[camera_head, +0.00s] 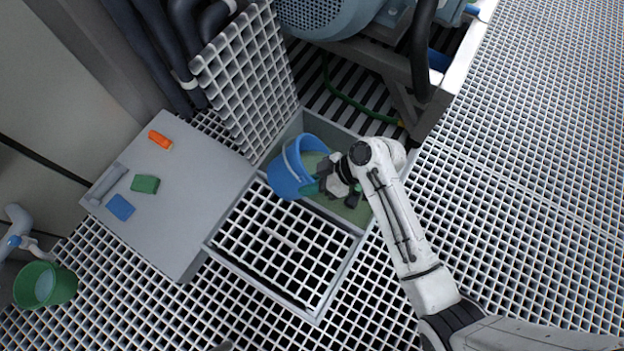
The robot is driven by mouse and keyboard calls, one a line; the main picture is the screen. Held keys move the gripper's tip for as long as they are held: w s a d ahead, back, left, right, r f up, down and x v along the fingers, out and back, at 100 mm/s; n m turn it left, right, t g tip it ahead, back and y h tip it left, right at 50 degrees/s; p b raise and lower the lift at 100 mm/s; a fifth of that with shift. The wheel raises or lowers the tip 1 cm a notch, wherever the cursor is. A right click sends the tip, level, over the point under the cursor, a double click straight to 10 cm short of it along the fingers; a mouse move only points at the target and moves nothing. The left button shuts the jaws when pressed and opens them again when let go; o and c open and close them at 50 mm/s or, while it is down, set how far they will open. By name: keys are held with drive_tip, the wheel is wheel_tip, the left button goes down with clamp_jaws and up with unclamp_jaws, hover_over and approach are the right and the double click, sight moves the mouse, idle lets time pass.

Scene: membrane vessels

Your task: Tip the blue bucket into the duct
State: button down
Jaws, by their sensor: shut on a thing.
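The fingertips are small and partly hidden by the gripper body. The duct is a rectangular opening in the grating with a greenish bottom; the bucket and my arm cover part of it. The bucket's inside is only partly visible, so its contents cannot be told.
A raised grating panel (240,75) stands behind the duct, and another grating (275,245) lies in front. A green bucket (45,285) stands far left. Machinery (330,15) rises behind. Open grating lies right.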

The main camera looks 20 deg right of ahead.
drive_tip(key=shift+d+y+b, duration=0.2)
drive_tip(key=shift+y+b, duration=0.1)
drive_tip(key=shift+y, duration=0.2)
drive_tip(key=shift+d+f, duration=0.1)
drive_tip(key=shift+f, duration=0.1)
drive_tip(key=shift+d+f+y+b, duration=0.2)
drive_tip(key=shift+y+b, duration=0.2)
drive_tip(key=shift+b, duration=0.3)
drive_tip(key=shift+s+d+t+y+b, duration=0.1)
drive_tip(key=shift+d+t+y+b, duration=0.25)
drive_tip(key=shift+b, duration=0.2)
drive_tip(key=shift+a+y, duration=0.1)
drive_tip(key=shift+y, duration=0.15)
drive_tip(key=shift+f, duration=0.1)
drive_tip(key=shift+d+f+y+b, duration=0.3)
drive_tip(key=shift+d+b, duration=0.05)
drive_tip(key=shift+b, duration=0.5)
drive_tip(key=shift+s+d+f+y+b, duration=0.1)
drive_tip(key=shift+d+f+y+b, duration=0.1)
drive_tip(key=shift+y+b, duration=0.3)
drive_tip(key=shift+d+r+b, duration=0.1)
drive_tip(key=shift+d+b, duration=0.05)
drive_tip(key=shift+b, duration=0.15)
